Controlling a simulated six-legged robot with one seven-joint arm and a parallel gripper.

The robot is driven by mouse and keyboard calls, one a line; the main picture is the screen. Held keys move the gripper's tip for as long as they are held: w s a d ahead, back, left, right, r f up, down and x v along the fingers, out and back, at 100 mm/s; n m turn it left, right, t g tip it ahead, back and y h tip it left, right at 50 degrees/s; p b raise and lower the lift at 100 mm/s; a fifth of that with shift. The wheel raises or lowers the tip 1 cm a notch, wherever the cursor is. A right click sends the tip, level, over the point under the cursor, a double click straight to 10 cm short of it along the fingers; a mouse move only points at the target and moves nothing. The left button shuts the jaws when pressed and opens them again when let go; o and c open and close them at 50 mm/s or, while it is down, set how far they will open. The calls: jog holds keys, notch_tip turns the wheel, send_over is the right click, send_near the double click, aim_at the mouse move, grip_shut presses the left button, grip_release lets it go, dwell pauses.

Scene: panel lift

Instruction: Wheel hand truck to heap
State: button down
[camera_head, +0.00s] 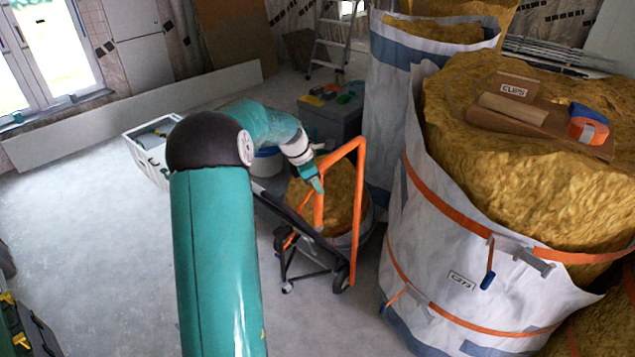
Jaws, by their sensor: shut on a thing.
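The hand truck (358,215) has an orange tube frame and dark lower parts with small wheels. It stands on the floor just right of the picture's middle, somewhat tilted. My teal arm reaches out to it, and my gripper (318,186) is shut on its orange frame near the top. The heap is most likely the yellow-brown insulation (460,90) in large white bags on the right. The nearest white bag (425,250) has orange straps and stands close to the right of the hand truck. A smaller lump of the same insulation (340,190) shows behind the frame.
A grey box (330,122) with tools on top stands behind the hand truck. A white crate (150,150) sits left of my arm. A stepladder (332,40) stands at the back.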

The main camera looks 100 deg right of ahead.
jog(key=shift+s+d+r, duration=0.1)
jog(key=shift+d+r, duration=0.05)
jog(key=shift+d, duration=0.1)
jog(key=c, duration=1.2)
grip_release()
jog(key=v, duration=1.3)
jog(key=shift+w+a+r, duration=0.15)
jog(key=shift+w+r, duration=0.05)
jog(key=shift+r, duration=0.15)
